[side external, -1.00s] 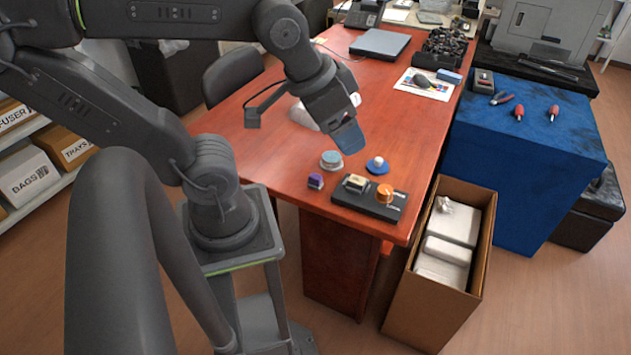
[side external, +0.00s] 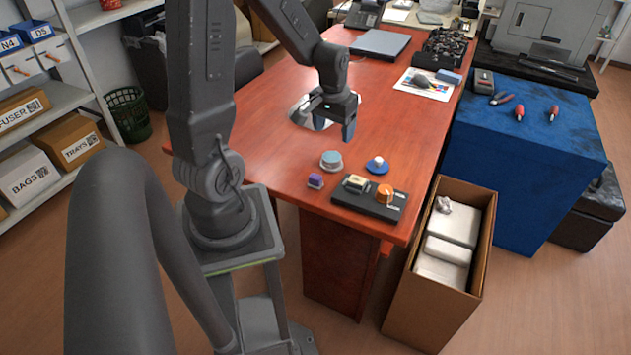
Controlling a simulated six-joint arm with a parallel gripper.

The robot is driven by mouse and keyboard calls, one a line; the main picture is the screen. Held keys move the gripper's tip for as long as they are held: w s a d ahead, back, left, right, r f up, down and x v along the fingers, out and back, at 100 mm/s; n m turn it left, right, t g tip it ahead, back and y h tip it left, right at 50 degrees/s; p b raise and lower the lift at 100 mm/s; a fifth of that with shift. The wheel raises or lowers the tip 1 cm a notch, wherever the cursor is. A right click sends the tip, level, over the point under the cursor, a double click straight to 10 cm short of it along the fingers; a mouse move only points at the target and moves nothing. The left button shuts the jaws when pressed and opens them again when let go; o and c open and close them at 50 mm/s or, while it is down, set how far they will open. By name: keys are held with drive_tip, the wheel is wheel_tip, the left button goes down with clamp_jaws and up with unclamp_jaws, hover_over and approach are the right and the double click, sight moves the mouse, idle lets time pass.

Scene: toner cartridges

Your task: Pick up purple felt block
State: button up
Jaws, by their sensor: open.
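The purple felt block (side external: 315,181) is a small block near the front edge of the red-brown wooden table (side external: 282,128), left of the black tray. It lies free on the table top. My gripper (side external: 347,132) points down above the table, farther back and to the right of the purple block. Its jaws are open, with nothing seen between them.
Close to the purple block are a round grey container with a blue top (side external: 331,161), a blue disc with a white knob (side external: 377,166), and a black tray (side external: 367,207) with a yellowish block and an orange knob. A cardboard box (side external: 482,262) stands right of the table.

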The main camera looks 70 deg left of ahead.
drive_tip(key=n+g, duration=0.1)
drive_tip(key=n, duration=0.1)
hover_over(316, 175)
wheel_tip(316, 175, down, 6)
drive_tip(key=r, duration=0.1)
drive_tip(key=shift+h, duration=0.4)
wheel_tip(316, 175, down, 15)
drive_tip(key=shift+r, duration=0.15)
drive_tip(key=c, duration=1)
